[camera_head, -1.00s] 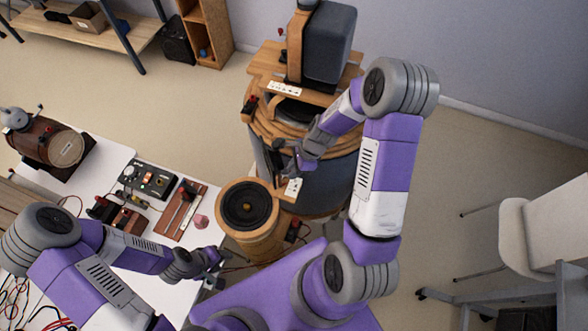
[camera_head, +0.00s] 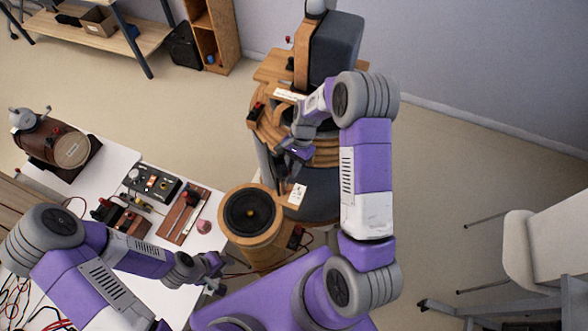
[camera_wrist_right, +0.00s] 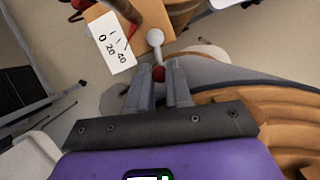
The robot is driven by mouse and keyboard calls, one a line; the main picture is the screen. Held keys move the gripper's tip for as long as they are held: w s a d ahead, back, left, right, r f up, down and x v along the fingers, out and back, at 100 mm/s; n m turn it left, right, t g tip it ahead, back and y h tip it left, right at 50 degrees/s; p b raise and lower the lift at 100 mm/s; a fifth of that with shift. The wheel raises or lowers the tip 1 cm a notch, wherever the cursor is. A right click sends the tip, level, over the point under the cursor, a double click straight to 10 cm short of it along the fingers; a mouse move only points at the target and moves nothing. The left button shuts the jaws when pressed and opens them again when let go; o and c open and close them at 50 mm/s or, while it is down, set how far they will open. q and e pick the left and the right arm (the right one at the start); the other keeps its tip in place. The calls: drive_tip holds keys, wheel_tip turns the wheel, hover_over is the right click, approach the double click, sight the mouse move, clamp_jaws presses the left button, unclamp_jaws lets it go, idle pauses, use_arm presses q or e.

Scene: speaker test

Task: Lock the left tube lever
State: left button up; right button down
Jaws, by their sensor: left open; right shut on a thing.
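In the right wrist view a small red knob (camera_wrist_right: 158,73) sits between the fingertips of my right gripper (camera_wrist_right: 160,82), which is shut on it. A grey metal rod with a round end (camera_wrist_right: 155,38) stands just beyond the knob. I cannot tell for sure whether this is the left tube lever. In the head view my right gripper (camera_head: 283,158) is at the front of the large round wooden device (camera_head: 325,155), and my own wrist hides the knob. My left gripper (camera_head: 213,268) is open and empty by the white table's edge.
A smaller wooden cylinder with a black speaker cone (camera_head: 236,215) stands before the device. A white scale card (camera_wrist_right: 112,43) is beside the rod. The white table (camera_head: 190,228) holds a control box (camera_head: 152,185) and a barrel-like device (camera_head: 50,140). A chair (camera_head: 530,250) stands at right.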

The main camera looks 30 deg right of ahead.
drive_tip(key=shift+w+a+n, duration=0.1)
drive_tip(key=shift+w+n, duration=0.15)
drive_tip(key=shift+n, duration=0.25)
drive_tip(key=c, duration=1)
unclamp_jaws()
drive_tip(key=shift+c, duration=0.2)
drive_tip(key=v, duration=0.7)
drive_tip(key=shift+w+r+b, duration=0.2)
drive_tip(key=shift+r+b, duration=0.05)
drive_tip(key=shift+b, duration=0.15)
